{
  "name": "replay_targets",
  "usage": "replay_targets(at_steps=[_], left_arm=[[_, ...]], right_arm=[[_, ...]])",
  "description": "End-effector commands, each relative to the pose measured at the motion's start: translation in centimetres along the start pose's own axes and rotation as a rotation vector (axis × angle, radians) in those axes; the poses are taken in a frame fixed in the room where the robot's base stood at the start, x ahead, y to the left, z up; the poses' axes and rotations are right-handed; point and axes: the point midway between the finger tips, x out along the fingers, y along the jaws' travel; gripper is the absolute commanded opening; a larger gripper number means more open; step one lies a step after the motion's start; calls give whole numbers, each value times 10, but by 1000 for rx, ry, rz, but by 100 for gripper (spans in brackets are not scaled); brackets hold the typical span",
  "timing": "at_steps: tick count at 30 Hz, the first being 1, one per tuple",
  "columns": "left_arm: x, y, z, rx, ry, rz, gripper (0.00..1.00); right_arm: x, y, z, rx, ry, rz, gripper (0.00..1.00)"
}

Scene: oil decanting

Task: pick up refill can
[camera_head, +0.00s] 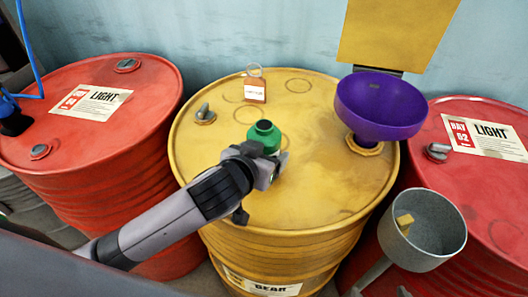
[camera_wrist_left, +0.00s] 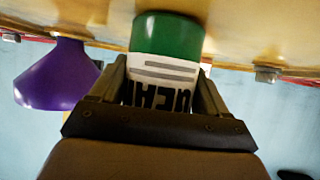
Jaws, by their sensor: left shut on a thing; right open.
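A green can (camera_head: 264,134) with an open neck stands upright over the middle of the yellow drum's top (camera_head: 320,190). My left gripper (camera_head: 262,164) reaches in from the left and is shut on the can. In the left wrist view, the fingers (camera_wrist_left: 165,100) flank the can's white label with bold dark lettering, and its green end (camera_wrist_left: 168,38) is beside the drum. I cannot tell whether the can touches the drum top.
A purple funnel (camera_head: 380,108) sits in the yellow drum's right opening. A tagged item (camera_head: 254,90) is behind the can. Red drums stand at left (camera_head: 60,130) and right (camera_head: 490,210). A grey metal cup (camera_head: 425,235) is at lower right. A yellow panel (camera_head: 395,35) rises behind the funnel.

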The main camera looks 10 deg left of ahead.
Motion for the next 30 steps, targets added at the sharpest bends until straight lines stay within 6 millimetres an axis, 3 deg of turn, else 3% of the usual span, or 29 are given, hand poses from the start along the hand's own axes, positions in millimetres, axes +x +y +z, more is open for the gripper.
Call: replay_targets(at_steps=[8,21,30], left_arm=[[-19,1,-38,-4,11,2,32],[-77,0,-142,-2,12,3,32],[-93,0,-172,-2,6,1,32]], right_arm=[[-3,0,-5,0,1,0,100],[-8,0,-12,0,1,0,100],[-8,0,-12,0,1,0,100]])
